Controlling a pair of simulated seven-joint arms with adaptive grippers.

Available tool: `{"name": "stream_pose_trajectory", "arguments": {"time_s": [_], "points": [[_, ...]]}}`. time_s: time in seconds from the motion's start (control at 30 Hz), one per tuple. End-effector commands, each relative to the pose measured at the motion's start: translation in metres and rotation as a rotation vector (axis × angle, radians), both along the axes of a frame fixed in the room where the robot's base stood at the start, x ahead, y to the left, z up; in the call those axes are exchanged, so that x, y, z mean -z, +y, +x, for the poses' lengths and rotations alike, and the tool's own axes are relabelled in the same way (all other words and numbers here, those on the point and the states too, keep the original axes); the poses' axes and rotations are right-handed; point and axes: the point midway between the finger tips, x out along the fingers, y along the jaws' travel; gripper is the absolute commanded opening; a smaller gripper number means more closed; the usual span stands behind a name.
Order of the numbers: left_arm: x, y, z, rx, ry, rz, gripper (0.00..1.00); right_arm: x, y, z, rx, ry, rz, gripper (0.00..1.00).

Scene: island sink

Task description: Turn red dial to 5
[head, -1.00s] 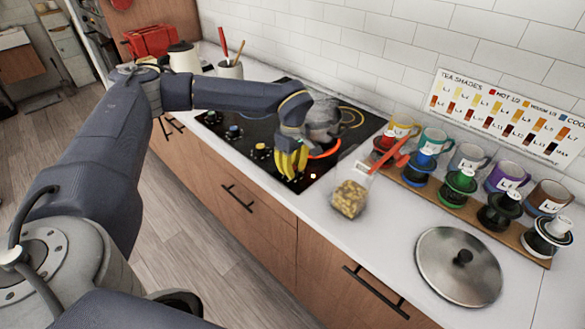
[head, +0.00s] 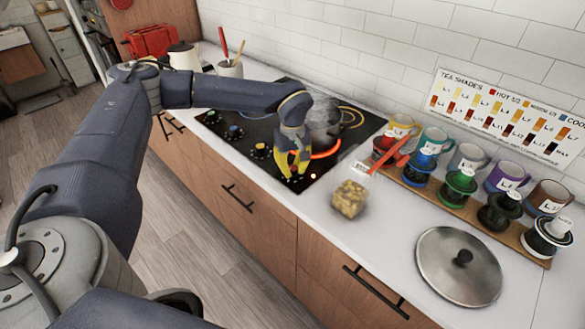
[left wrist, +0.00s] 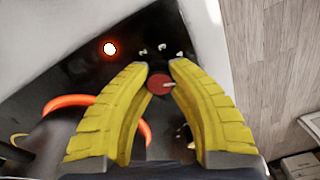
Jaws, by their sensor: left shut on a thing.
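The red dial (left wrist: 160,84) sits between the yellow fingertips of my left gripper (left wrist: 158,70) in the left wrist view. The fingers are closed against its sides, and a pale pointer mark on its top points to the right of that picture. In the head view my left gripper (head: 291,176) reaches down to the front right corner of the black cooktop (head: 232,146); there the fingers hide most of the dial. The numbers around the dial are too small to read. My right gripper is not in view.
A steaming pot (head: 324,118) stands behind my gripper, near a glowing orange burner ring (head: 327,151). Several mugs (head: 470,157) and a pot lid (head: 459,266) lie farther right.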

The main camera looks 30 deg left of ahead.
Motion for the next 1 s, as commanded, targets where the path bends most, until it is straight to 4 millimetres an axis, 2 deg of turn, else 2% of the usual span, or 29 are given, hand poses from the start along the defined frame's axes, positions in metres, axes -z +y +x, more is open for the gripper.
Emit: {"name": "stream_pose_trajectory", "arguments": {"time_s": [0.2,0.23,0.5,0.77,0.87,1.0], "points": [[0.0,0.0,0.0,0.0,0.001,0.001,0.0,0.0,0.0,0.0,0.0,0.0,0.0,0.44],[0.0,0.0,0.0,0.0,0.001,0.001,0.23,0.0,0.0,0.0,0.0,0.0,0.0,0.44],[0.0,0.0,0.0,-0.001,0.0,0.0,0.53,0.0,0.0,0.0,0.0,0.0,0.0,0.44],[-0.001,0.0,0.0,-0.001,0.0,0.0,0.53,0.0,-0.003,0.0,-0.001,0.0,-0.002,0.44],[-0.007,0.0,0.001,-0.001,-0.002,0.0,0.53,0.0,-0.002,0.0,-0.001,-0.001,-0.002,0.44],[-0.025,0.0,0.001,0.0,-0.004,0.0,0.53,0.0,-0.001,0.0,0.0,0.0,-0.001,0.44]]}}
